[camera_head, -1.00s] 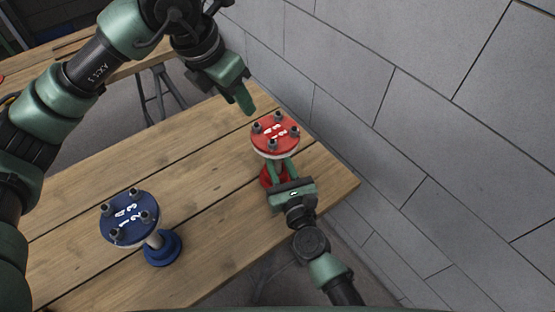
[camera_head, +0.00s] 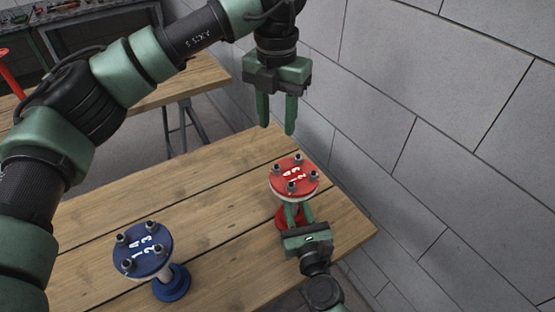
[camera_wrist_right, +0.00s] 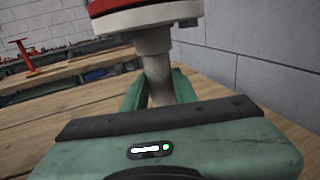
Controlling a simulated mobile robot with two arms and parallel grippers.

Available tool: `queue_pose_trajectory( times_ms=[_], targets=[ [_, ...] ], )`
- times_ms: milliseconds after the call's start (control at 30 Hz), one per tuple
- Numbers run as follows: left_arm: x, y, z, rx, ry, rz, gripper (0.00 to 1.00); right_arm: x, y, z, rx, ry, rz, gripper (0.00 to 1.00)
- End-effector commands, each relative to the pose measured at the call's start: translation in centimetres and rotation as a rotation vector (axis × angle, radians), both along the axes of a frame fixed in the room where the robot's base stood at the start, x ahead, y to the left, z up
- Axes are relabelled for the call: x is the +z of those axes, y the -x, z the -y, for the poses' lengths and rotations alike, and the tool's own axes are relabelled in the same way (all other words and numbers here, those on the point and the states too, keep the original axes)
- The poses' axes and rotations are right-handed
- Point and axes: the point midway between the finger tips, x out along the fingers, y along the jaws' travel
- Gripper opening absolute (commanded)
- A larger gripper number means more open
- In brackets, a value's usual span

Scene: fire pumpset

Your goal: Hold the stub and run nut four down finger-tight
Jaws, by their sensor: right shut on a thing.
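The red flanged stub (camera_head: 294,178) stands upright on the wooden table near its right end. Its round red top carries white numbers and dark nuts on studs near its rim; which nut is four is too small to tell. My right gripper (camera_head: 297,214) is shut on the pale pipe below the flange, and the right wrist view shows its fingers either side of this pipe (camera_wrist_right: 155,65). My left gripper (camera_head: 277,130) points down with its two fingers apart and empty, above and slightly behind the red flange, clear of it.
A blue flanged stub (camera_head: 143,250) with numbers and nuts stands on the table (camera_head: 215,215) to the left. A grey block wall (camera_head: 440,120) runs close along the right. Another wooden table (camera_head: 190,80) is behind. The tabletop between the stubs is clear.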

Motion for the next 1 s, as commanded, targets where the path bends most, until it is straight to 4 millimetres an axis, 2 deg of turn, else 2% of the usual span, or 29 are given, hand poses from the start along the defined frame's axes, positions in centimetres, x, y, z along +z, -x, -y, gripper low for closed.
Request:
queue_pose_trajectory(
  times_ms=[167, 400, 600, 800, 1000],
  targets=[
    [-1.8, 0.0, 0.0, 0.011, -0.008, -0.007, 0.39, -0.1, 0.0, 0.1, -0.001, 0.001, -0.002, 0.00],
    [-6.7, 0.0, -0.1, 0.010, -0.006, -0.008, 0.39, -0.1, 0.0, 0.0, 0.000, 0.001, -0.002, 0.00],
    [-10.0, 0.0, 0.0, 0.009, -0.004, -0.006, 0.39, -0.1, 0.0, 0.0, 0.000, 0.001, -0.002, 0.00],
    [-11.6, 0.0, 0.0, 0.008, -0.005, -0.004, 0.39, -0.1, 0.0, 0.0, 0.000, 0.001, -0.002, 0.00],
    [-11.8, 0.0, 0.0, 0.008, -0.004, -0.003, 0.39, -0.1, 0.0, 0.0, 0.000, 0.001, -0.002, 0.00]
  ],
)
